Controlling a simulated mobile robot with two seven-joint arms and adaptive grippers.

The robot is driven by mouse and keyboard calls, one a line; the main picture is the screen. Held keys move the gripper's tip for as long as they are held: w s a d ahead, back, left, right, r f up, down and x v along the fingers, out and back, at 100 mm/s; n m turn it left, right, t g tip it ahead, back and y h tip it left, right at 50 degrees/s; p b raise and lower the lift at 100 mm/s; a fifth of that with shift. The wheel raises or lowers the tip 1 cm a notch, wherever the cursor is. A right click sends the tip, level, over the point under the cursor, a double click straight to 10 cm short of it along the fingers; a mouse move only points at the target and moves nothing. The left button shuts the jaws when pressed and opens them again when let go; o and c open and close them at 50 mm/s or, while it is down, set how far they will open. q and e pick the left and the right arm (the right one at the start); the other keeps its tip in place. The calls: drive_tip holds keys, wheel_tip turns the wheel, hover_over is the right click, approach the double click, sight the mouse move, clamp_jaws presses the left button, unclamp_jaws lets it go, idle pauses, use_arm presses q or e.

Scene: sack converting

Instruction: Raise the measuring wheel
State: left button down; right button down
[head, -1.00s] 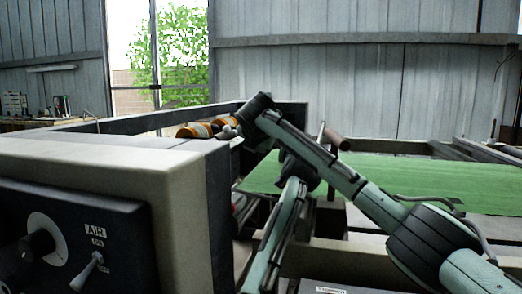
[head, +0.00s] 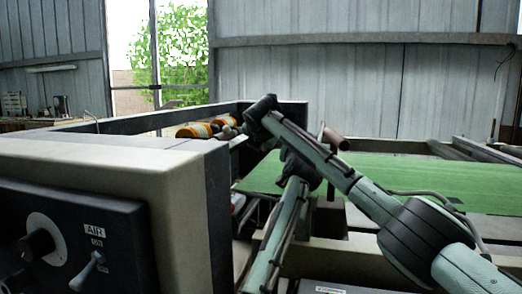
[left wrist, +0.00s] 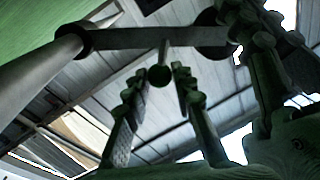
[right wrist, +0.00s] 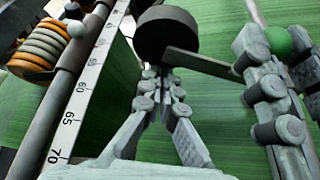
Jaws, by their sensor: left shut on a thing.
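The measuring wheel, a dark round disc (right wrist: 166,35), hangs over the green sheet on a flat arm (right wrist: 205,66) in the right wrist view. My right gripper (right wrist: 160,75) has its fingertips together just below the wheel, with nothing visible between them. A round knob (left wrist: 160,76) on a short stem sits between the fingertips of my left gripper (left wrist: 162,72), which is shut on it. A green ball (right wrist: 279,41) shows by the left gripper's fingers in the right wrist view. In the head view the arms cover the wheel, and fingertips cannot be made out.
A marked ruler (right wrist: 88,95) and a bar with orange and grey rings (right wrist: 42,47) lie left of the wheel. The green sheet (head: 430,180) spreads to the right. A control box with an AIR switch (head: 88,270) stands front left.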

use_arm(q)
drive_tip(key=c, duration=1.7)
unclamp_jaws()
drive_tip(key=shift+w+f, duration=0.1)
drive_tip(key=shift+f, duration=0.45)
drive_tip(key=o, duration=0.4)
drive_tip(key=shift+r, duration=0.15)
drive_tip(key=shift+o, duration=0.2)
drive_tip(key=shift+a+r, duration=0.1)
drive_tip(key=shift+r, duration=0.05)
